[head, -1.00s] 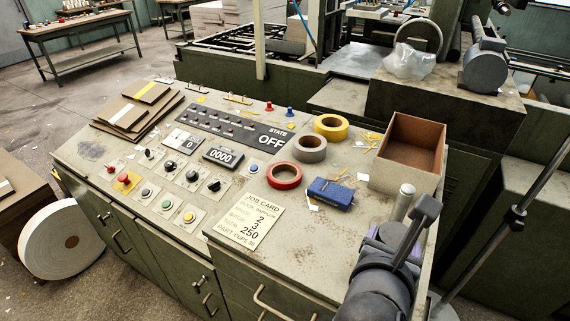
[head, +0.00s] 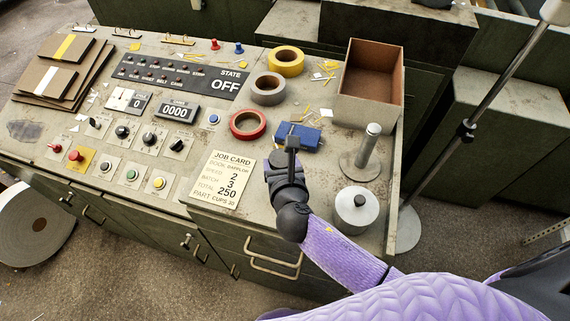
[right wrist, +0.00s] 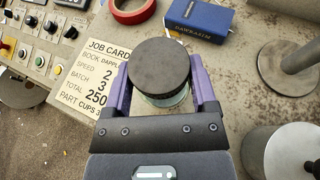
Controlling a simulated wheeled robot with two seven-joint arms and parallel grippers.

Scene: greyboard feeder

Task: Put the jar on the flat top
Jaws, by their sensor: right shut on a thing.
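The jar has a dark round lid (right wrist: 162,72) and a pale, glassy body, mostly hidden under the lid in the right wrist view. My right gripper (right wrist: 160,88) is shut on the jar, with one purple finger on each side. In the head view, the right gripper (head: 284,164) is over the console's flat top (head: 322,190), right of the job card (head: 232,178) and in front of the blue book (head: 297,136). The jar is mostly hidden by the gripper there. I cannot tell whether its base touches the surface. My left gripper is not in view.
A metal post on a round base (head: 368,150) and a pale round pot with a black knob (head: 356,212) stand right of the gripper. Tape rolls, the red one (head: 247,125) nearest, and an open cardboard box (head: 372,83) lie behind. The sloped control panel is left.

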